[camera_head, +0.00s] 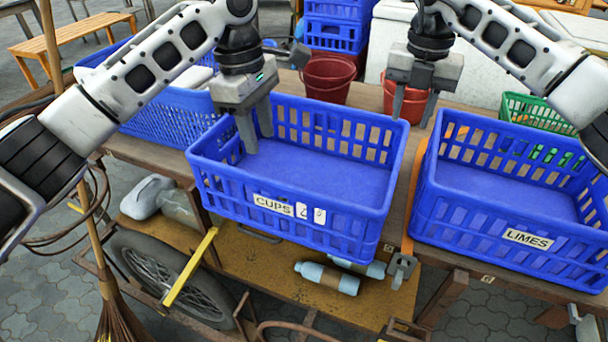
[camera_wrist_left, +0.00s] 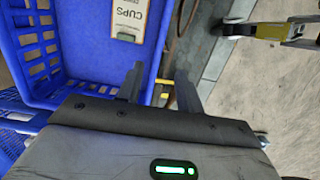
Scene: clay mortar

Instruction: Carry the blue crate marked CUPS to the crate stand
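The blue crate marked CUPS (camera_head: 330,229) looks empty and sits at the wooden table's front edge, its labelled side facing me. It also shows in the left wrist view (camera_wrist_left: 85,70), with its label near the top. I cannot identify the crate stand.
A blue crate marked LIMES (camera_head: 498,232) stands close on the right. Another blue crate (camera_head: 172,118) is at the left. A red bucket (camera_head: 328,78) and a green basket (camera_head: 537,112) stand behind. Bottles (camera_head: 327,278) lie on the lower shelf. A broom (camera_head: 122,318) stands at the left.

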